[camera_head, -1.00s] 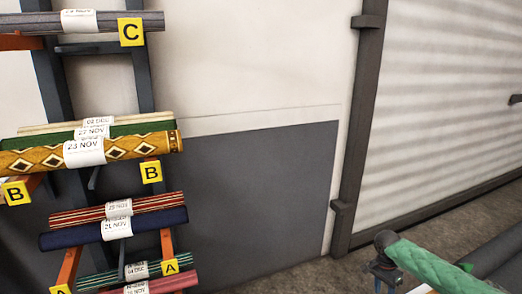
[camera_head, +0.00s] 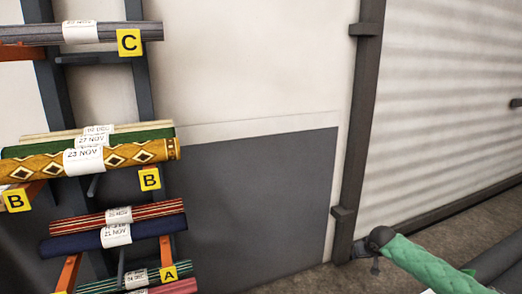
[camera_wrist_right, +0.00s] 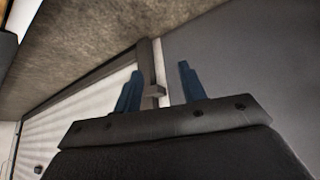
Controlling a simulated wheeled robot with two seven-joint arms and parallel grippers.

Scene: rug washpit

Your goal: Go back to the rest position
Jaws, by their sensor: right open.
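My right gripper (camera_wrist_right: 160,88) shows in the right wrist view as two blue fingers standing wide apart. Nothing is between them. Beyond the fingers are the dark grey wall panel (camera_wrist_right: 240,70) and a dark post; the floor (camera_wrist_right: 110,40) is at the top of this view. I cannot make out either gripper in the head view. My left gripper is not in view.
A rack at the left of the head view holds rolled rugs, including a gold patterned one (camera_head: 130,154) and a dark blue one (camera_head: 75,242). A green textured cylinder (camera_head: 430,266) lies at bottom right. A ribbed shutter (camera_head: 450,100) stands behind.

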